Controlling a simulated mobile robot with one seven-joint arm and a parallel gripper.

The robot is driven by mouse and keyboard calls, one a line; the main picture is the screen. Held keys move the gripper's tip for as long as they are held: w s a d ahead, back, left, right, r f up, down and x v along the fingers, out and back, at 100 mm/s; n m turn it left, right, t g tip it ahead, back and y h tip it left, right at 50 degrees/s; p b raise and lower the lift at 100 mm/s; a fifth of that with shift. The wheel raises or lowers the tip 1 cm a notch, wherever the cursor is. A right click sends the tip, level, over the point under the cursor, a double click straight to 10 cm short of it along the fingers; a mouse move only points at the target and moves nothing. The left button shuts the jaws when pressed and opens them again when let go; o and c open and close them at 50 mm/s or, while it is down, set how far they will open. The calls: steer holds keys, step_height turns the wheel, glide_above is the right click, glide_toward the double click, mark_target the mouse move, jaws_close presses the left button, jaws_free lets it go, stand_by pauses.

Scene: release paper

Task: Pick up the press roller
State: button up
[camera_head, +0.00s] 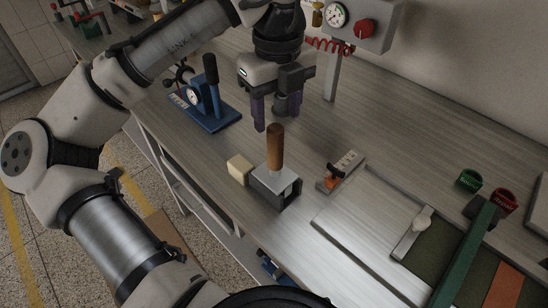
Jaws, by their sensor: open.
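The press roller, as I take it, has an upright brown wooden handle (276,147). Its lower end sits in or on a grey metal holder (274,184) on the bench; the roller itself is not clearly visible. My gripper (277,112) hangs above and slightly behind the handle with its purple-tipped fingers pointing down. The fingers are apart and empty. I see no contact with the handle, and the exact gap cannot be told from this one view.
A cream block (238,169) touches or nearly touches the holder's left side. A blue lever device (209,100) stands left; a small orange-and-metal tool (341,171) lies right. A framed board (365,225), green bar (466,255) and green and red cups are further right.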

mark_target(275, 141)
steer(key=f, duration=0.3)
steer(key=f+p, duration=0.1)
steer(key=f, duration=0.3)
steer(key=shift+s+a+f, duration=0.1)
steer(key=shift+s+a, duration=0.1)
steer(key=shift+c, duration=0.4)
jaws_close()
